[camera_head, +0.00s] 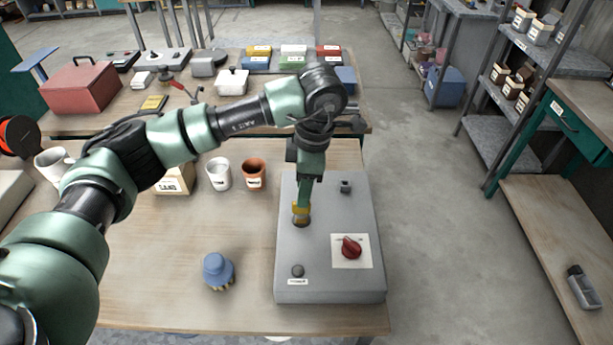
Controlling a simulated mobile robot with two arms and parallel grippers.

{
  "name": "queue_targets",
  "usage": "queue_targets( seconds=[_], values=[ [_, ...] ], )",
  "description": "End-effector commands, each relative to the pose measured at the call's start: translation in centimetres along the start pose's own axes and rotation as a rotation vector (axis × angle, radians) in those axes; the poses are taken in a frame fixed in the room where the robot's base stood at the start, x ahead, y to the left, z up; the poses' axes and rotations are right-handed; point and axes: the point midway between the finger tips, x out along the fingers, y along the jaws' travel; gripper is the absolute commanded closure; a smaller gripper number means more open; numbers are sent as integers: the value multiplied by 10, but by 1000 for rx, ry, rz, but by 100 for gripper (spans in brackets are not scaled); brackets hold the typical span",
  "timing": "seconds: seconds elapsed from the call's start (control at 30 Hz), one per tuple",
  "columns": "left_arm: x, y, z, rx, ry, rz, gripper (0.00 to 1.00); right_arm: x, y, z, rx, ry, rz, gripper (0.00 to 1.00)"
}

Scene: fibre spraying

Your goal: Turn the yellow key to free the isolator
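The yellow key (301,210) stands at a round dark lock on the grey control box (335,283). My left gripper (303,203) points straight down at the key, with its fingers at the key's sides. The fingers look closed around it, though they overlap it and the contact is small in view. The isolator, a red knob (350,247) on a white plate, sits to the right and nearer on the same box. My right gripper is not in view.
The box also bears a small black block (345,187) and a dark button (297,270). The front left tabletop is clear.

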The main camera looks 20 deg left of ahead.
Motion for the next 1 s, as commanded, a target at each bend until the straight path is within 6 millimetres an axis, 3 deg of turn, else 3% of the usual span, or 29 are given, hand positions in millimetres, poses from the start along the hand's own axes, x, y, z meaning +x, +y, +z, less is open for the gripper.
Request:
queue_targets(
  seconds=[0.33, 0.73, 0.87, 1.0],
  values=[
    [47, -1, 0, 0, -2, -3, 62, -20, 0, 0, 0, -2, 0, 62],
    [57, -1, 1, 1, -3, -2, 62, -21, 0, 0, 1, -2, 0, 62],
    [57, -1, 1, 1, -3, -2, 98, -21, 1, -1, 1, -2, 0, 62],
    [57, -1, 1, 1, -3, -2, 100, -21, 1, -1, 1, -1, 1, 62]
  ],
)
